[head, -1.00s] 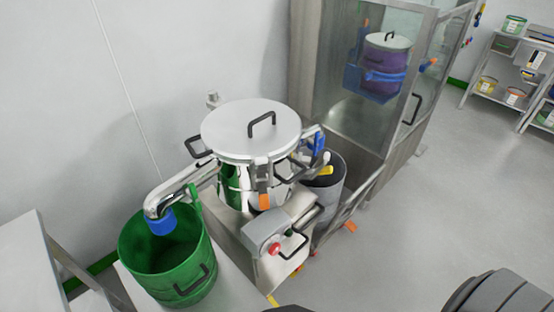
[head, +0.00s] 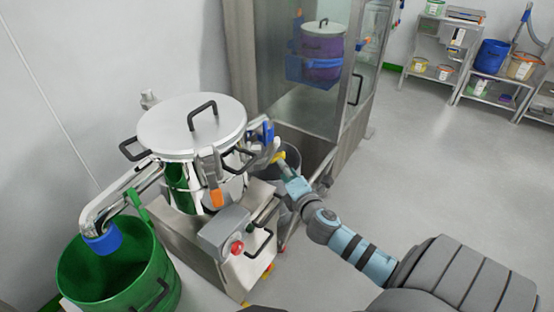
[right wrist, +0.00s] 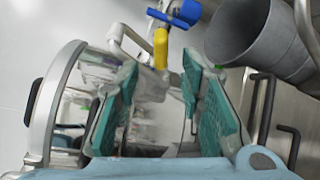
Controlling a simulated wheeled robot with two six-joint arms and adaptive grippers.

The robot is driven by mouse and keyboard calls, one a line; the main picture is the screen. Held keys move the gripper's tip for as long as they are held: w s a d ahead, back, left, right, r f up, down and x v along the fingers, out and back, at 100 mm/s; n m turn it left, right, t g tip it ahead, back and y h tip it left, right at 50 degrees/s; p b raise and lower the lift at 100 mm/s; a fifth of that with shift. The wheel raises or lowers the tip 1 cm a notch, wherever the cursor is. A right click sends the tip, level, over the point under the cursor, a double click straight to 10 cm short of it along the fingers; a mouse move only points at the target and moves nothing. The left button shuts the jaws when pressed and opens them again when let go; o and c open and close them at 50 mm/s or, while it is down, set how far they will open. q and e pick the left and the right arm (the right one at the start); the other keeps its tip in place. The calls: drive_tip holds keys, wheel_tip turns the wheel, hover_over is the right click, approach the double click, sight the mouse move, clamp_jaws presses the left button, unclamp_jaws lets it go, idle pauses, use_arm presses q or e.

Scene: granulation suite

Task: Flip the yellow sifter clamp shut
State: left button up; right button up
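The sifter (head: 192,130) is a shiny steel drum with a flat round lid and black handles. The yellow clamp handle (head: 277,158) sits on its right side, below a blue part (head: 268,131). My right gripper (head: 283,166) is at the yellow clamp and hides part of it. In the right wrist view the yellow handle (right wrist: 160,48) hangs down just beyond and between the tips of my spread teal finger pads (right wrist: 163,68). I see no clear contact. The gripper is open and empty. My left gripper is out of view.
An orange-handled clamp (head: 216,197) is on the sifter's front. A green bin (head: 118,282) stands under the blue-ended spout (head: 102,238). A grey bin (right wrist: 252,32) is close beside the clamp. A steel cabinet (head: 240,60) stands behind; open floor lies right.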

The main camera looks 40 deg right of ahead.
sight(276, 157)
drive_tip(key=b+x, duration=0.1)
drive_tip(key=x, duration=0.7)
drive_tip(key=shift+w+d+f, duration=0.1)
drive_tip(key=shift+w, duration=0.15)
drive_tip(key=shift+c, duration=0.4)
clamp_jaws()
